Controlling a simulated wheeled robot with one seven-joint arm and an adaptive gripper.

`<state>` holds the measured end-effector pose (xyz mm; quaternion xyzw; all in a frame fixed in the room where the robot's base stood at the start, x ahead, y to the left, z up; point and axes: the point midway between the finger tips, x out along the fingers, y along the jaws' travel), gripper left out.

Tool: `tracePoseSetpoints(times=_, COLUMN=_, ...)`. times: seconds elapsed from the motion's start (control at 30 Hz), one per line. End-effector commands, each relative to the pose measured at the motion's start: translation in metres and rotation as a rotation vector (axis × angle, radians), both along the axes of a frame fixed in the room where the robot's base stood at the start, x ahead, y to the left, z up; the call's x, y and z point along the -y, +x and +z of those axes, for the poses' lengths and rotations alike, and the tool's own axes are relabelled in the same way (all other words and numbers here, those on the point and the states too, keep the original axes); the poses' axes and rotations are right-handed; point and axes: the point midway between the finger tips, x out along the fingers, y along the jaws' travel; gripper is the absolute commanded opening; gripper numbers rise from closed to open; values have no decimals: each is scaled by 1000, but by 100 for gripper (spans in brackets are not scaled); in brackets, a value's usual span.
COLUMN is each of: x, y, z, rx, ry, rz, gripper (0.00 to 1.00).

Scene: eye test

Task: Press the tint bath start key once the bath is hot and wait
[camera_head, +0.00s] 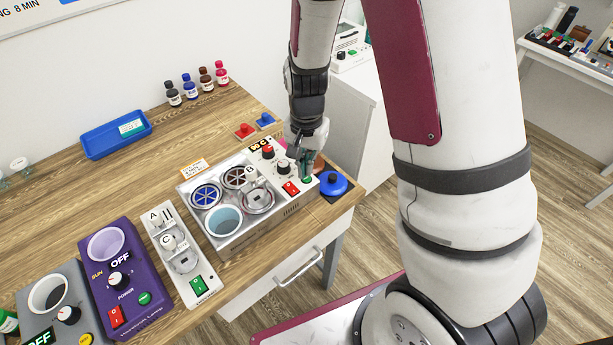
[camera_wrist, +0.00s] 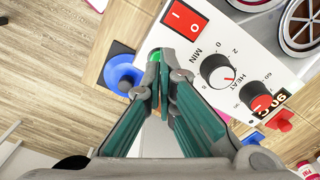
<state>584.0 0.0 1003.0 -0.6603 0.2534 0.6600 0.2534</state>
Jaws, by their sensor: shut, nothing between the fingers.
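The tint bath (camera_head: 236,239) is a pale unit with several round wells on the wooden counter. Its control strip holds a red rocker switch (camera_head: 291,188), a black-and-white knob (camera_wrist: 217,71), a red knob (camera_wrist: 262,102) and a small dark display (camera_wrist: 276,108) that seems to read 90 C. The green start key (camera_wrist: 155,55) is at the strip's near end, partly hidden by my fingers. My gripper (camera_head: 305,173) points down right over it, shut and empty; its tips also show in the wrist view (camera_wrist: 160,84). I cannot tell whether they touch the key.
A blue round-topped object (camera_head: 332,184) stands close right of the gripper, on the counter corner. Red (camera_head: 245,131) and blue (camera_head: 265,120) small pieces lie behind. A white control strip (camera_head: 180,262) and purple unit (camera_head: 130,270) stand left. A blue tray (camera_head: 117,134) and bottles are at the back.

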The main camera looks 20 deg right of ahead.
Motion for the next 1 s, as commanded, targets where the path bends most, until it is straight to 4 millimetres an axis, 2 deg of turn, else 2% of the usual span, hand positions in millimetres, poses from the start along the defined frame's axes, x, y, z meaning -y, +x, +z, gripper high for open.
tracePoseSetpoints(times=1.0, x=0, y=0, z=-14, rx=-1, ry=1, rz=1, gripper=0)
